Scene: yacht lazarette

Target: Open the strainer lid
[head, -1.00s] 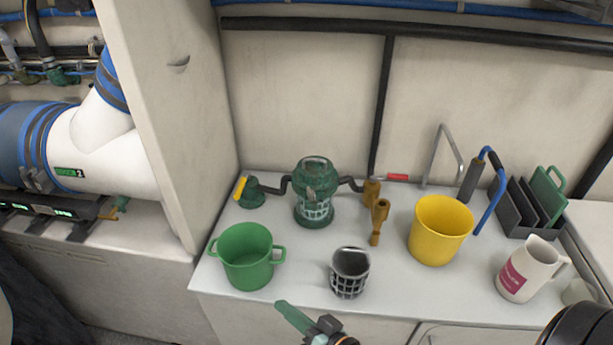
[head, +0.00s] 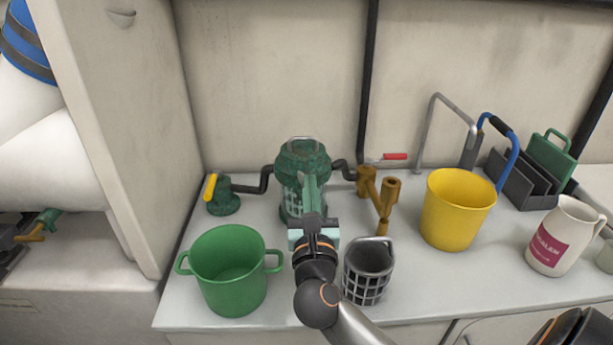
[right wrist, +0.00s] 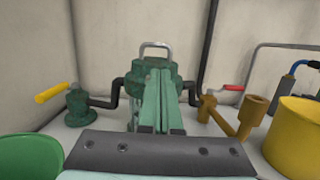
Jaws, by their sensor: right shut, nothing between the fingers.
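The strainer (head: 290,182) is a mottled green body with a clear, ribbed lower part, upright on the white counter. Its green lid (head: 300,158) sits on top with a grey metal loop handle (head: 300,141); the lid and handle also show in the right wrist view (right wrist: 155,50). My right gripper (head: 310,180) is shut and empty, its pale green fingers pointing at the strainer's front, just below the lid. The fingers hide part of the body. I cannot tell whether they touch it. My left gripper is not in view.
A green pot (head: 228,275) stands front left, a grey basket (head: 367,270) front right of the strainer. A yellow-handled valve (head: 222,197) and a red-handled valve (head: 372,175) flank it on dark pipes. A yellow bucket (head: 455,212) and white jug (head: 562,237) stand further right.

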